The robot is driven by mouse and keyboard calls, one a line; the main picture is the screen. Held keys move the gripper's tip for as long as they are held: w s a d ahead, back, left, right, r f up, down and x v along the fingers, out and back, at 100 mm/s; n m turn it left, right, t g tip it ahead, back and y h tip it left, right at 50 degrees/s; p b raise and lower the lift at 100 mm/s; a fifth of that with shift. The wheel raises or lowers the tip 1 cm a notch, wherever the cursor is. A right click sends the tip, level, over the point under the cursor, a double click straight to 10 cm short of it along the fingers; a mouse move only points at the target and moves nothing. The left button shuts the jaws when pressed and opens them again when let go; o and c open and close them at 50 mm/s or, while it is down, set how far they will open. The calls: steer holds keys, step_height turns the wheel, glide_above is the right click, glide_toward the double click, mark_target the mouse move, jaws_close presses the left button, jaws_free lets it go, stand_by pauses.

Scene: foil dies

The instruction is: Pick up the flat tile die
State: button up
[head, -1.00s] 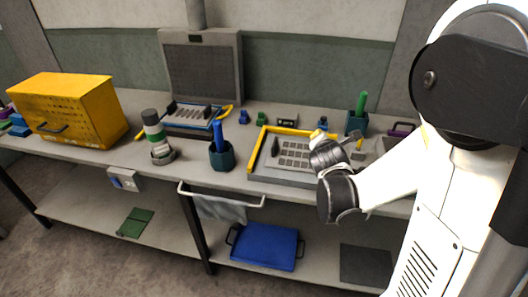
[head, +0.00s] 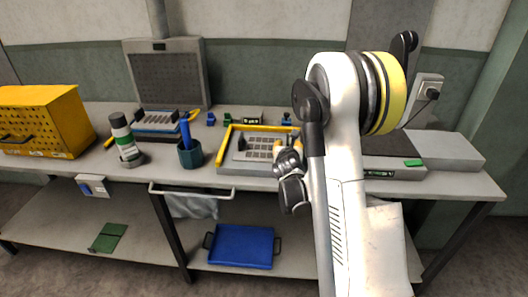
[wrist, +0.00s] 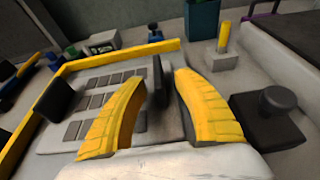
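The flat tile die (head: 262,142) appears to be the pale plate with a grid of dark tiles, lying in a yellow-edged tray (head: 222,146) on the bench. In the wrist view the plate (wrist: 62,138) has a dark upright grip (wrist: 58,99) at its left. A second dark upright grip (wrist: 157,85) stands at its right. My gripper (head: 288,148) is over the right part of the tray. In the wrist view my gripper (wrist: 156,78) has its yellow fingers spread, with the right grip visible between them. I cannot tell whether they touch it. The gripper's body hides the plate's near right part.
A yellow peg (wrist: 223,38) and a dark knobbed block (wrist: 268,120) stand right of the fingers. A teal holder (head: 190,155) and a green-banded bottle (head: 124,138) stand left of the tray. A grey machine (head: 450,150) is at right. Small coloured pieces stand behind the tray.

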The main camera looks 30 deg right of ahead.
steer(key=shift+x, duration=1.15)
jaws_close()
steer(key=shift+r, duration=0.1)
